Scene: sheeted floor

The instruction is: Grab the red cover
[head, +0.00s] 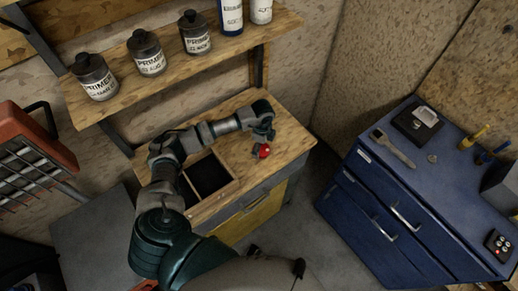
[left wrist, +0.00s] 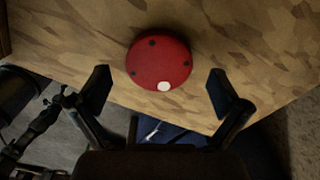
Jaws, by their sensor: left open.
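The red cover (head: 262,151) lies on the wooden top of a cabinet (head: 283,135) in the head view. In the left wrist view the red cover (left wrist: 160,62) is a round red disc with several dark dots and one white dot near its lower edge. My left gripper (left wrist: 160,92) is open, its two fingers apart on either side of the cover's lower part in the picture; I cannot tell the height gap. In the head view my left gripper (head: 263,130) is just behind the cover. My right gripper is not seen.
A dark open compartment (head: 208,175) is set in the cabinet top, left of the cover. A shelf (head: 130,80) with several primer bottles (head: 147,52) hangs above the back. A blue drawer cabinet (head: 370,200) with tools stands at the right, across a floor gap.

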